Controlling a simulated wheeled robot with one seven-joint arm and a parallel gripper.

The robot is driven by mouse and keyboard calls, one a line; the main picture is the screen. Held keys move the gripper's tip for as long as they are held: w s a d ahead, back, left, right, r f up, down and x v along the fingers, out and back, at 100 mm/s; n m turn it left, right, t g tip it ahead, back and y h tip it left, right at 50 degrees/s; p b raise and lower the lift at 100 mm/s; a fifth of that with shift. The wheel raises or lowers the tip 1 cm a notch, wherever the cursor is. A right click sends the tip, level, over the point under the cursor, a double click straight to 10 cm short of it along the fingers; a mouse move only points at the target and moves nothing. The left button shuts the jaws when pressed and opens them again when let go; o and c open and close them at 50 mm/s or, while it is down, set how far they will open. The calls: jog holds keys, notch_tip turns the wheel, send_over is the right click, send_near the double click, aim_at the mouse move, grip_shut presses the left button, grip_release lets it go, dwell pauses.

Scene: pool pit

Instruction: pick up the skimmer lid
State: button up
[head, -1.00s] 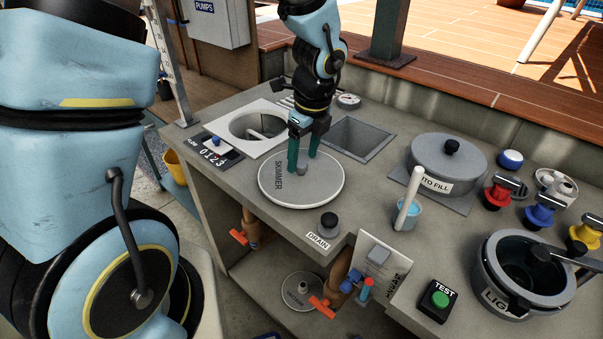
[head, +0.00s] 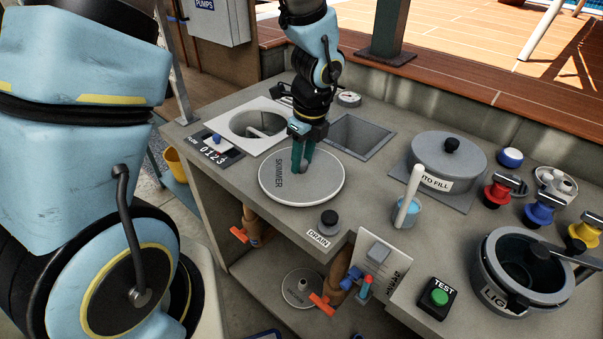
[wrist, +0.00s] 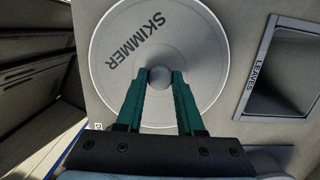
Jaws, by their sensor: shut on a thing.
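The skimmer lid (head: 275,180) is a round grey disc with a pale rim and the word SKIMMER on it. It lies flat on the counter near its front edge, and it also shows in the wrist view (wrist: 195,35). A small grey knob (wrist: 159,75) stands at its centre. My gripper (head: 302,170) points down over the lid, its green fingers shut on the knob from both sides. In the head view the fingers mostly hide the knob. The lid appears to rest on the counter.
A round opening in a pale square plate (head: 281,113) lies behind the lid. A square recess (head: 368,132) marked LEAVES is to the right.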

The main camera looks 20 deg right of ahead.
grip_shut()
notch_tip(320, 180, up, 10)
jog(key=shift+b, duration=0.4)
jog(key=shift+w, duration=0.1)
dwell(0.4)
